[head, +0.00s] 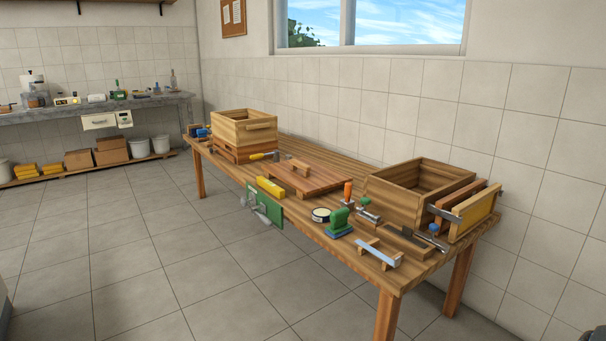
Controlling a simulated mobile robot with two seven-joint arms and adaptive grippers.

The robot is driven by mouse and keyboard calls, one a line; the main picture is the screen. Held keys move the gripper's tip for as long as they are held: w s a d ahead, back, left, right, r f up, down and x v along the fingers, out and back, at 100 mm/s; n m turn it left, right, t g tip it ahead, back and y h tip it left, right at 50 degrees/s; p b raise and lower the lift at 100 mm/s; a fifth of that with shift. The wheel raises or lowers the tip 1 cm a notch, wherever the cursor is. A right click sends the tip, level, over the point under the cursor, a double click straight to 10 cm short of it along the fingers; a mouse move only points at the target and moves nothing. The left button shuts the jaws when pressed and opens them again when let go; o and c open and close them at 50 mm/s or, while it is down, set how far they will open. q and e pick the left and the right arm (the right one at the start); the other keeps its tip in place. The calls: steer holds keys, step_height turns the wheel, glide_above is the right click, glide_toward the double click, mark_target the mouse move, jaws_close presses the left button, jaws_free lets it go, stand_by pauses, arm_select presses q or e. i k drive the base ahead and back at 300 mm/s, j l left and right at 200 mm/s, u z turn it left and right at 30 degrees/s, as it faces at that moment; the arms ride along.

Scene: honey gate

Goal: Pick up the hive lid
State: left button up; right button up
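The hive lid appears to be the flat reddish-brown wooden board (325,181) with a raised wooden handle bar on top. It lies flat near the middle of the wooden workbench (350,249) in the head view. Neither of my grippers is in view, so their state does not show.
Stacked hive boxes (243,130) stand left of the lid, and an open wooden box (408,204) stands right. A yellow block (270,187), a green clamped plate (264,205), a green-handled tool (339,220) and a tape roll (320,215) lie along the front edge. The tiled floor before the bench is clear.

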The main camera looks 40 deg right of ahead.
mark_target(308, 176)
steer(key=z, duration=3)
steer(key=j+z, duration=0.4)
steer(key=k+j+z, duration=0.1)
steer(key=j+z, duration=0.3)
steer(key=k+j+z, duration=0.15)
steer(key=j+z, duration=0.25)
steer(key=k+j+z, duration=0.15)
steer(key=z, duration=0.3)
steer(key=k+j+z, duration=0.25)
steer(key=z, duration=0.15)
steer(key=k+j+z, duration=0.4)
steer(key=k+z, duration=0.4)
steer(key=k+j+u, duration=0.1)
steer(key=k+u, duration=0.15)
steer(key=k, duration=0.35)
steer(key=k+j+u, duration=0.25)
steer(key=k, duration=0.3)
steer(key=k+u, duration=0.25)
steer(key=u, duration=0.15)
steer(key=k+j+u, duration=0.15)
steer(key=u, duration=0.25)
steer(key=k+j+u, duration=0.35)
steer(key=l, duration=0.1)
